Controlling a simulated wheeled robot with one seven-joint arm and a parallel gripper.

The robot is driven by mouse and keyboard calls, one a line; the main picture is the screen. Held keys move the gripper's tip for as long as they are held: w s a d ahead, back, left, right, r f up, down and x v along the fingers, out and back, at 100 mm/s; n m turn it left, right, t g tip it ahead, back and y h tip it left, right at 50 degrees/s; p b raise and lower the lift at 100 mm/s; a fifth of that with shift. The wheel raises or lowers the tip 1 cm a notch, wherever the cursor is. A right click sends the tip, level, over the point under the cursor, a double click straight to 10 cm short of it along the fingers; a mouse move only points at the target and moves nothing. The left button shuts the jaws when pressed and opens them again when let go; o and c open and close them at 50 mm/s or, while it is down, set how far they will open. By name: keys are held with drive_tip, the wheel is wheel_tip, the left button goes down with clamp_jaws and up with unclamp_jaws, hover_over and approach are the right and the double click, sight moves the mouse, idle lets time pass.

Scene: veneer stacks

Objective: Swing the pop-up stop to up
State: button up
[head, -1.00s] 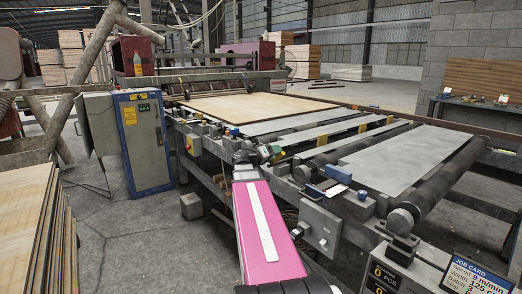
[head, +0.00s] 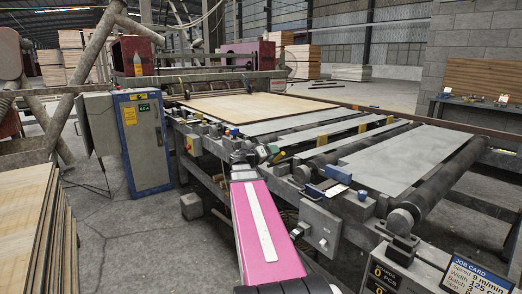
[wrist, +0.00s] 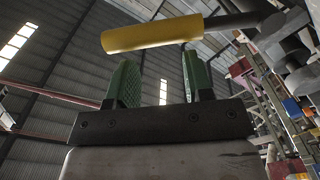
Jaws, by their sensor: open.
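A yellow handle on a dark rod (wrist: 152,33), which looks like the lever of the pop-up stop, lies across the top of the wrist view. In the head view, a small yellow piece (head: 278,157) shows at the near edge of the roller conveyor, just right of my gripper (head: 262,153). In the wrist view, my gripper (wrist: 160,75) has two green fingers apart with nothing between them. The handle is just beyond the fingertips; I cannot tell whether they touch. The stop's own plate cannot be made out.
The conveyor (head: 405,155) carries grey plates and rollers, with a veneer sheet (head: 245,107) farther back. A grey switch box (head: 320,229) hangs on its near side. A blue cabinet (head: 142,140) stands left. Veneer stacks (head: 30,230) fill the lower left.

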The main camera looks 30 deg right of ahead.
drive_tip(key=a, duration=0.5)
drive_tip(key=shift+s+a, duration=0.35)
idle(0.3)
drive_tip(key=s+a+f+n+y, duration=0.15)
drive_tip(key=a+f+y, duration=0.4)
drive_tip(key=f, duration=0.65)
drive_tip(key=s+a+f+n+g+y, duration=0.1)
drive_tip(key=s+a+f+n+y, duration=0.2)
drive_tip(key=a+f+y, duration=0.3)
drive_tip(key=s+a+f+n+g+y, duration=0.1)
drive_tip(key=s+a+f+n+y, duration=0.2)
drive_tip(key=a+f, duration=1.2)
drive_tip(key=s+a+y, duration=0.2)
drive_tip(key=a+y, duration=0.1)
drive_tip(key=a, duration=0.2)
drive_tip(key=shift+s+a+f+g, duration=0.15)
drive_tip(key=shift+s+f+g, duration=0.15)
drive_tip(key=shift+s+f, duration=0.1)
